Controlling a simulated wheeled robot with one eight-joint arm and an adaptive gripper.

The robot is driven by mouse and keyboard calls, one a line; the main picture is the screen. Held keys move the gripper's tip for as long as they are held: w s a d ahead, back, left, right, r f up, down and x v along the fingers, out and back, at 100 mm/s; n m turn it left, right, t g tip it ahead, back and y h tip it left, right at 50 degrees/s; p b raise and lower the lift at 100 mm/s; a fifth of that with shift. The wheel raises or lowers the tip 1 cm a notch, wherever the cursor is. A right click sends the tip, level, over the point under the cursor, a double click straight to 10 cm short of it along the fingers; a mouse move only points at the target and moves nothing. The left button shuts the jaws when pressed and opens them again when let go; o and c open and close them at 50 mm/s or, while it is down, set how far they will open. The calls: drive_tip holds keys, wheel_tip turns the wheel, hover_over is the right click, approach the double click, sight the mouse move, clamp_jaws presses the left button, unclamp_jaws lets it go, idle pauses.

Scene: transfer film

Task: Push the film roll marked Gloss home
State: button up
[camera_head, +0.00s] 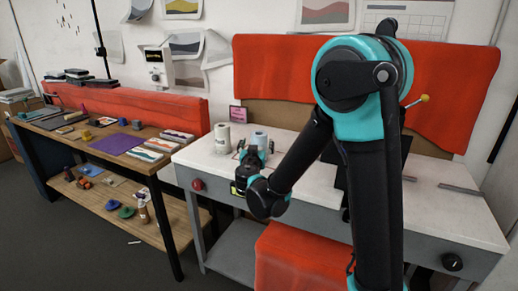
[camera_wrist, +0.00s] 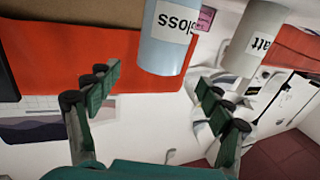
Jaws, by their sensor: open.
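The film roll marked Gloss is a pale blue cylinder (camera_head: 261,134) on the white bench, partly hidden behind my gripper (camera_head: 256,154). In the wrist view the Gloss roll (camera_wrist: 161,54) is cut off by the top edge, and its label reads "loss". My gripper (camera_wrist: 160,92) is open with nothing between its fingers. The roll appears just beyond the fingertips, between their lines; I cannot tell whether they touch. A whitish roll (camera_head: 222,137) stands to its left in the head view; in the wrist view this roll (camera_wrist: 252,42) reads "att".
A pink card (camera_head: 238,114) stands behind the rolls. The white bench (camera_head: 217,161) has a red knob (camera_head: 197,185) on its front. A red cloth (camera_head: 440,85) hangs behind it. A wooden table (camera_head: 165,168) with many small items stands at the left.

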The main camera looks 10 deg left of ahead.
sight(259, 137)
drive_tip(key=shift+w+f, duration=0.2)
drive_tip(key=shift+w, duration=1.7)
drive_tip(key=shift+w+f, duration=0.2)
drive_tip(key=shift+w, duration=1.7)
drive_tip(key=shift+c, duration=0.5)
drive_tip(key=c, duration=1.5)
drive_tip(key=shift+r, duration=0.1)
